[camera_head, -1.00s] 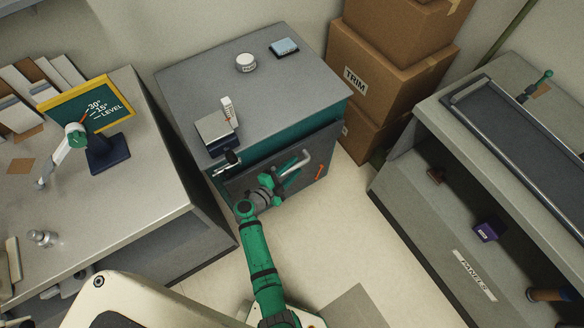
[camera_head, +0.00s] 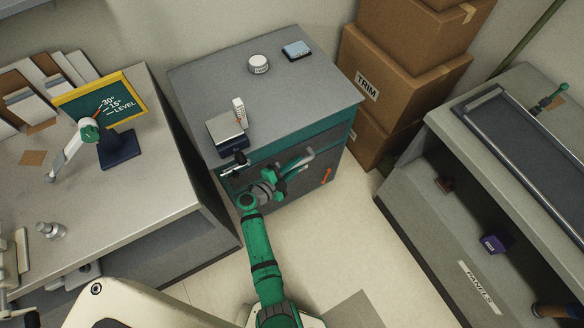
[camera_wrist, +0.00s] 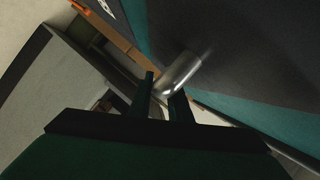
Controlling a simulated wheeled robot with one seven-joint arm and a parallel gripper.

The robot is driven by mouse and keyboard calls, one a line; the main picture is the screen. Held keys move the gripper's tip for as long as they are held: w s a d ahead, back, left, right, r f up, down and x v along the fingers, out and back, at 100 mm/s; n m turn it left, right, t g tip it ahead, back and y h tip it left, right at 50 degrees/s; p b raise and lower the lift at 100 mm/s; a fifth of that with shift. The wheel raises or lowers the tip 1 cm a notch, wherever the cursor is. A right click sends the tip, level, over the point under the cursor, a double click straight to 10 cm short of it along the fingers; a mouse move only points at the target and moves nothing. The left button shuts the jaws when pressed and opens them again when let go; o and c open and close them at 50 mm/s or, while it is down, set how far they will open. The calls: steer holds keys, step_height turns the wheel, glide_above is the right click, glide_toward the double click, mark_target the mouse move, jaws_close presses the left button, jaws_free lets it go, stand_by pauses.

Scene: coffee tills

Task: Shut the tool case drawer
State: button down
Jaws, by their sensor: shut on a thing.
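The tool case (camera_head: 310,82) is a grey-topped cabinet with teal trim and a dark drawer front (camera_head: 312,178) facing me. The drawer front looks flush or nearly flush with the case; I cannot tell whether a small gap is left. A silver bar handle (camera_head: 304,158) sticks out of the front. My gripper (camera_head: 282,180) is at the handle, at the end of my green arm. In the wrist view my gripper (camera_wrist: 164,84) has its two dark fingers on either side of the silver handle (camera_wrist: 184,70), shut on it. The fingers hide part of the handle.
On the case top stand a scale (camera_head: 227,128), a white tub (camera_head: 258,64) and a small blue-screened device (camera_head: 297,49). A workbench (camera_head: 165,165) stands left, and a shelf unit (camera_head: 440,155) right. Cardboard boxes (camera_head: 415,75) are stacked behind. The floor (camera_head: 340,235) in front is clear.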

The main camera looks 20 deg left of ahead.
steer(key=c, duration=1.6)
jaws_free()
steer(key=shift+c, duration=0.2)
steer(key=shift+d, duration=0.1)
steer(key=shift+s, duration=0.15)
steer(key=v, duration=1)
steer(key=shift+s+a, duration=0.2)
steer(key=shift+a, duration=0.1)
steer(key=shift+w, duration=0.1)
